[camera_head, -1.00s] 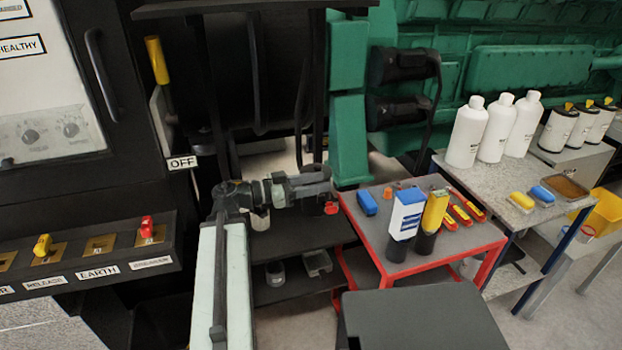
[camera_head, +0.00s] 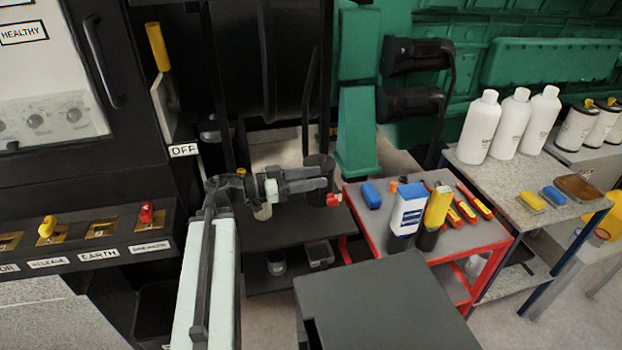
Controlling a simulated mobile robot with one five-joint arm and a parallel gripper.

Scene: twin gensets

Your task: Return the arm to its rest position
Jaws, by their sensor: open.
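My gripper (camera_head: 322,185) is at the end of my arm, which reaches to the right from the top of my pale upright link. Its two dark jaws stand apart with nothing visible between them. It is over or in front of a dark low shelf, left of the red-framed table (camera_head: 363,231). A small red item (camera_head: 333,200) shows just below the jaw tips; I cannot tell what it rests on. A dark cylinder (camera_head: 318,162) stands behind the jaws.
The red-framed table holds a blue block (camera_head: 371,195), a blue-white box (camera_head: 406,209), a yellow tool (camera_head: 438,207) and red-yellow tools. White bottles (camera_head: 480,127) stand on the grey table to the right. A black cabinet with a yellow lever (camera_head: 157,47) is at left. Open floor shows at lower right.

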